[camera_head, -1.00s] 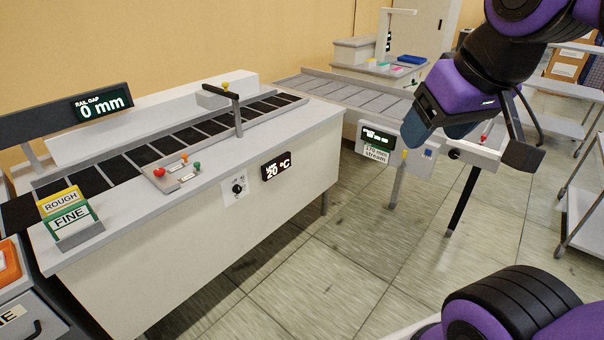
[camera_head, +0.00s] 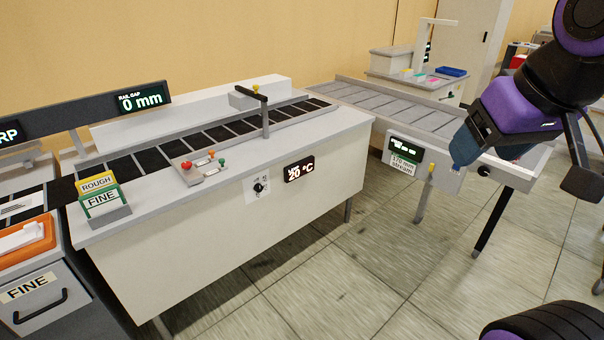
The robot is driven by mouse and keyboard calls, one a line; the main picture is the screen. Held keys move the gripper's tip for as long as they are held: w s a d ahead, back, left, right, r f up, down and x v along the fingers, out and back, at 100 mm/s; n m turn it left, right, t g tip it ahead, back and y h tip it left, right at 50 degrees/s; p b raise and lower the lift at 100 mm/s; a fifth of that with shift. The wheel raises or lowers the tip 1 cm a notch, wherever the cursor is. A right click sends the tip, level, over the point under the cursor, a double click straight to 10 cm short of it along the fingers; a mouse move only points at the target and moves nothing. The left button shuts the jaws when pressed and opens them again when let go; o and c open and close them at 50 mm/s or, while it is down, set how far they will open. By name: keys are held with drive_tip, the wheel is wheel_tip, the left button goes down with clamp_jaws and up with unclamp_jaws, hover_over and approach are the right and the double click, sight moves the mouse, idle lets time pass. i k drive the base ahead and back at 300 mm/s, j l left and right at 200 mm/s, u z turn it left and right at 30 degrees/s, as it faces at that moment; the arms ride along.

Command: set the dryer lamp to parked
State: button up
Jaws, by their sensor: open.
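The dryer station is the long white cabinet (camera_head: 240,225) with a black slatted conveyor on top. A display (camera_head: 299,170) on its front reads 20 °C, and a round black knob (camera_head: 260,187) sits on a white plate beside it. The small print around the knob is too small to read. A post with a black bar (camera_head: 258,98) stands over the conveyor. No part is clearly labelled as the lamp, so I cannot tell its setting. My gripper (camera_head: 524,167) is open and empty at the right, well apart from the cabinet and in front of the grey roller conveyor.
The grey roller conveyor (camera_head: 390,103) runs behind and right, with a 170 mm stream display (camera_head: 404,150). ROUGH and FINE cards (camera_head: 101,197) stand on the cabinet's left end. An orange tray (camera_head: 25,245) is at far left. The tiled floor (camera_head: 330,270) in front is clear.

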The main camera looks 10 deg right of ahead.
sight(243, 99)
drive_tip(key=i+u, duration=0.15)
drive_tip(key=i, duration=0.35)
drive_tip(key=i+u, duration=0.1)
drive_tip(key=i, duration=0.4)
drive_tip(key=i+l+u, duration=0.15)
drive_tip(key=i, duration=0.35)
drive_tip(key=i+l+u, duration=0.1)
drive_tip(key=i, duration=0.4)
drive_tip(key=i+l+u, duration=0.15)
drive_tip(key=i, duration=0.35)
drive_tip(key=l, duration=0.1)
